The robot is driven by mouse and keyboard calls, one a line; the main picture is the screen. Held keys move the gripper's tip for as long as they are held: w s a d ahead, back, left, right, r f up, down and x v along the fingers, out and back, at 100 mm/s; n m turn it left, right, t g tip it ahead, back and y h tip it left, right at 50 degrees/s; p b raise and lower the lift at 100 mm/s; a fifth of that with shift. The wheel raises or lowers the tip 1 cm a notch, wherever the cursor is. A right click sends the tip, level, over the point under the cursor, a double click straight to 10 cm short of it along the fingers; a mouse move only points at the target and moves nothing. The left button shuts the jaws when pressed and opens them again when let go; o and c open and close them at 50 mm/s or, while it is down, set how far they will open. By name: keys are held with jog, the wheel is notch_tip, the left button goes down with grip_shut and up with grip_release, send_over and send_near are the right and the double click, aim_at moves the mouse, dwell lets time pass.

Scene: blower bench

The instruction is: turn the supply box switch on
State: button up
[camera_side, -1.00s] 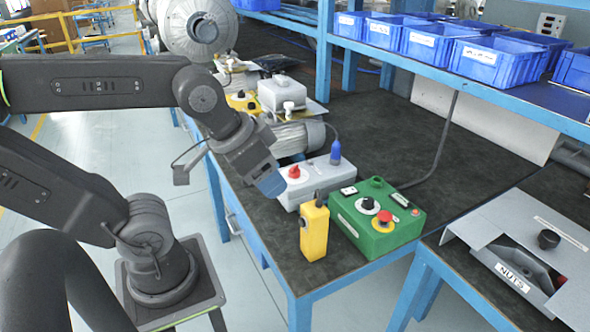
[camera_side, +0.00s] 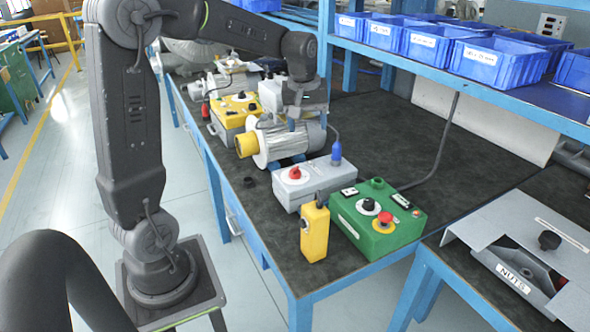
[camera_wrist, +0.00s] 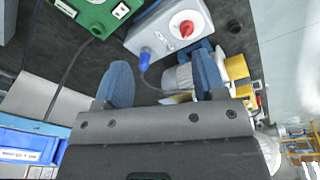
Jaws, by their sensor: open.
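A grey box (camera_side: 312,183) with a red rotary switch (camera_side: 295,173) on its top sits near the table's front edge. A blue plug (camera_side: 336,153) stands at its back end. In the wrist view the grey box (camera_wrist: 168,30) and its red switch (camera_wrist: 186,24) lie beyond the fingertips, and a pale mark shows on the switch. Which setting it marks, I cannot tell. My gripper (camera_side: 307,122) is above the silver motor with the yellow end, behind the box and apart from the switch. Its blue fingers (camera_wrist: 162,80) are spread with nothing between them.
A green control box (camera_side: 377,220) with a red button and a yellow upright switch (camera_side: 314,232) stand right of and before the grey box. The silver motor (camera_side: 285,142) and a yellow box (camera_side: 232,110) are behind. Blue bins (camera_side: 480,62) fill the shelf. The dark tabletop behind the green box is clear.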

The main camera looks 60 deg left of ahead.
aim_at(295, 168)
jog(key=w+a+f+n+g, duration=0.25)
jog(key=a+f+n, duration=0.45)
jog(key=a, duration=0.5)
jog(key=shift+m+t+h, duration=0.4)
jog(key=shift+m+t, duration=0.05)
jog(key=shift+m, duration=0.15)
jog(key=f, duration=1.4)
jog(key=shift+w+a+f, duration=0.15)
jog(key=shift+w+f, duration=0.25)
jog(key=shift+c, duration=0.4)
jog(key=c, duration=0.8)
jog(key=shift+c, duration=0.2)
